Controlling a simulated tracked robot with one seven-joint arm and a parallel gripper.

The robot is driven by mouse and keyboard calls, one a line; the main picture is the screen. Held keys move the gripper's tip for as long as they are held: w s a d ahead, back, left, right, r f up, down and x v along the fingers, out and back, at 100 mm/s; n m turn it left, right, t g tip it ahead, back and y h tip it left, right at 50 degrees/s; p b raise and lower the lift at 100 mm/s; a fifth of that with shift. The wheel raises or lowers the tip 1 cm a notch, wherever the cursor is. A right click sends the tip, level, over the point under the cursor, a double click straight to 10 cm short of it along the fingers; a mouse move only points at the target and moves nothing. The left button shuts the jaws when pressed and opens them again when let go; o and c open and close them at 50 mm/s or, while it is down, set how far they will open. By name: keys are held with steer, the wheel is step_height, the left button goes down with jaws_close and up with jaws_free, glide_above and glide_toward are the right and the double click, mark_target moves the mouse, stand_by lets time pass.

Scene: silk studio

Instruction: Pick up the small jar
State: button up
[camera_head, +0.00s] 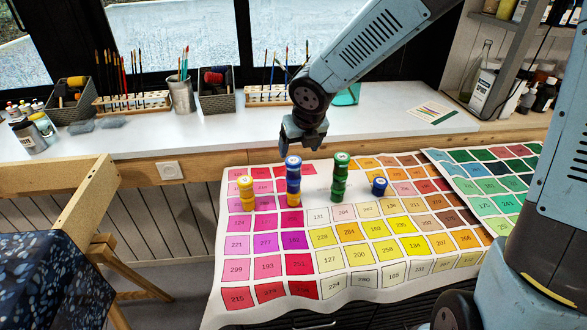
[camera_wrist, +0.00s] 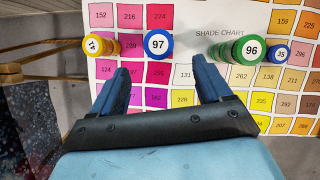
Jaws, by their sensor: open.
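Small round jars stand on a colour shade chart (camera_head: 330,274). A single low blue jar (camera_head: 379,187) stands at the right of the row; its lid reads 35 in the wrist view (camera_wrist: 281,53). Left of it is a tall green stack (camera_head: 340,176), topped 96 (camera_wrist: 252,48). A stack with blue above yellow (camera_head: 293,180) is topped 97 (camera_wrist: 157,43). A shorter yellow stack (camera_head: 246,189) is at the left. My gripper (camera_wrist: 160,72) is open and empty; the 97 lid shows just beyond the gap between its fingers. In the head view my gripper (camera_head: 304,143) is just above that stack.
Behind the chart is a white counter (camera_head: 380,118) with brush racks, a metal cup (camera_head: 181,95) and dark baskets (camera_head: 216,95). A second chart (camera_head: 490,170) lies at the right. A wooden frame (camera_head: 70,185) stands at the left. The chart's front is clear.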

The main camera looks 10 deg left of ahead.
mark_target(293, 160)
steer(key=shift+x, duration=2.8)
steer(key=shift+w+x, duration=0.2)
steer(key=shift+x, duration=1.55)
steer(key=shift+w+a+f, duration=0.35)
steer(key=shift+w+f, duration=0.05)
steer(key=shift+f, duration=0.3)
steer(key=shift+c, duration=0.3)
steer(key=c, duration=1)
